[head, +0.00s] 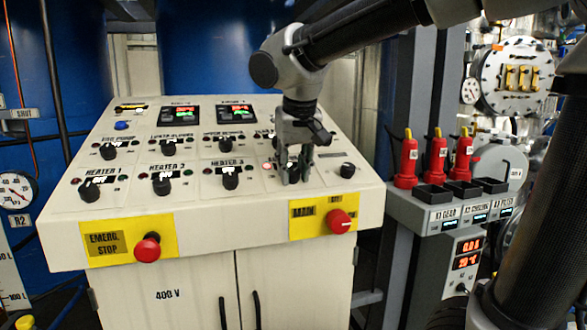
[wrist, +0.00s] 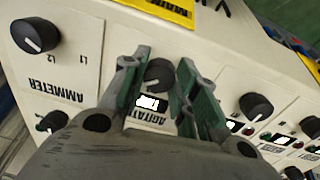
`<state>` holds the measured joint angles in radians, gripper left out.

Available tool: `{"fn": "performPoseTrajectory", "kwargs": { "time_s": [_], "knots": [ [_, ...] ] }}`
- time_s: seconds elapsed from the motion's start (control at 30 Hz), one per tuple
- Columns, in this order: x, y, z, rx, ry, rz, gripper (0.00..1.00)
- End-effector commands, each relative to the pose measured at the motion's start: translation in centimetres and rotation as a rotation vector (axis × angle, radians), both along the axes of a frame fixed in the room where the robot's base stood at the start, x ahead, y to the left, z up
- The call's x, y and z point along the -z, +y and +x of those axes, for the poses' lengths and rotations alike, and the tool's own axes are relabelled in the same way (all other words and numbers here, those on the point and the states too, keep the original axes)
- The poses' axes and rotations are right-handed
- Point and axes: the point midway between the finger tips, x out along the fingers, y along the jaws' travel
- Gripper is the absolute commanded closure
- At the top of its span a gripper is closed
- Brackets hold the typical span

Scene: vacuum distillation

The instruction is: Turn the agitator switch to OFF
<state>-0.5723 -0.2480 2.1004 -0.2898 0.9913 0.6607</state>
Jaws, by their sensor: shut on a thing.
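The agitator switch is a black round knob (wrist: 158,74) on the sloped cream control panel (head: 195,215). In the wrist view its partly covered "AGITATOR" label (wrist: 140,113) appears upside down, with a white indicator plate beside the knob. My gripper (wrist: 160,80) has one green-grey finger on each side of the knob and is shut on it. In the head view my gripper (head: 294,170) points down onto the panel's lower row, right of the heater 3 knob (head: 230,177). The fingers largely hide the agitator knob there, and its exact setting cannot be read.
The ammeter knob (wrist: 37,35) sits beside the agitator, also seen in the head view (head: 347,170). Below on the front face are the red main switch (head: 340,222) and the red emergency stop (head: 147,249). Red-handled units (head: 408,162) stand to the right.

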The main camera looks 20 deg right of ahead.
Motion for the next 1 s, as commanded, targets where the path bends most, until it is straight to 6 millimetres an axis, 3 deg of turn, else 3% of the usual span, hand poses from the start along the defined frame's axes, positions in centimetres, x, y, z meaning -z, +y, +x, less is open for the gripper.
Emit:
{"fn": "performPoseTrajectory", "kwargs": {
  "time_s": [1.0],
  "knots": [
    [-0.03, -0.15, -0.04, -0.773, -0.001, -0.306, 0.94]
  ]
}}
